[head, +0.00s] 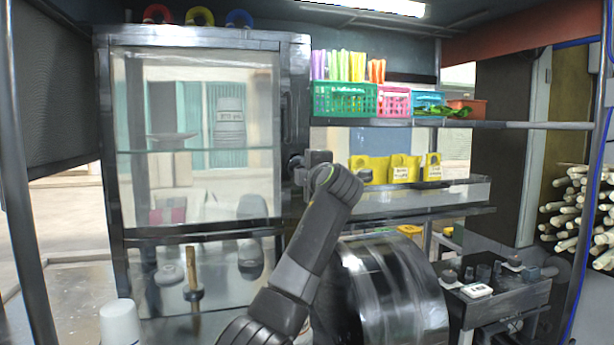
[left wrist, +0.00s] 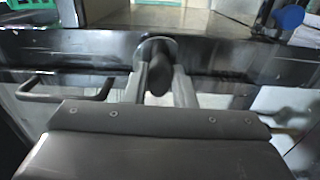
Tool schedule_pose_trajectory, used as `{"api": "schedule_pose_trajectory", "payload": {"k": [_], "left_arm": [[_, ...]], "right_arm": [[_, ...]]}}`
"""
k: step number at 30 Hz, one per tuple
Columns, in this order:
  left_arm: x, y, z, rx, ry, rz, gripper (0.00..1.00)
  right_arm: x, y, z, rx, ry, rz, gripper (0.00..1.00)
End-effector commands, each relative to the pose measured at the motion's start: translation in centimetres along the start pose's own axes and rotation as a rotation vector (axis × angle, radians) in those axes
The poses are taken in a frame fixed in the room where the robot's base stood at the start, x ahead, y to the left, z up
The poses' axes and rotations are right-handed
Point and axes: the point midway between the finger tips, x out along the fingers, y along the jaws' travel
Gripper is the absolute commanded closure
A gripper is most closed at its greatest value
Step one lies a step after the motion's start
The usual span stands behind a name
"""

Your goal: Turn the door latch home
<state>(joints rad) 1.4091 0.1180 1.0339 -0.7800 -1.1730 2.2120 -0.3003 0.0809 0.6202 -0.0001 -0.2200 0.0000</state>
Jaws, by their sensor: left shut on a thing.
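The glass door (head: 195,130) has a dark metal frame and stands at the left in the head view, looking flush with its frame. Its dark latch (head: 294,162) is on the right-hand frame post, mostly hidden by my gripper. In the left wrist view the latch (left wrist: 158,62) is a dark rounded knob on a round base. My left gripper (left wrist: 160,80) has one finger on each side of the knob and is shut on it. In the head view the left gripper (head: 304,167) reaches the post from the right. My right gripper is not in view.
A dark bar handle (left wrist: 65,91) sits left of the latch in the left wrist view. A shelf (head: 470,124) with green (head: 345,99) and pink baskets is at the right. Below are yellow holders (head: 404,170) and a large dark drum (head: 392,290).

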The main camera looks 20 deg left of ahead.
Motion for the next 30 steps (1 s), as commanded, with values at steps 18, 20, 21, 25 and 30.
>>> {"api": "schedule_pose_trajectory", "payload": {"k": [18,20,21,25,30], "left_arm": [[0.03,-0.13,0.00,-0.039,0.001,-0.003,0.99],[0.03,-0.13,0.01,-0.039,0.001,-0.003,0.69],[0.02,-0.12,0.01,-0.039,0.000,-0.003,0.64],[0.02,-0.09,0.01,-0.039,0.000,-0.002,0.55],[0.00,-0.06,0.02,-0.039,0.000,-0.002,0.55]], "right_arm": [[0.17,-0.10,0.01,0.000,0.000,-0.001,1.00],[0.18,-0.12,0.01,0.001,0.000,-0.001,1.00],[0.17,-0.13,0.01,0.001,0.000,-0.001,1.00],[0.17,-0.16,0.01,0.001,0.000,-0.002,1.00],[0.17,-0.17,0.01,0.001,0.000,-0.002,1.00]]}}
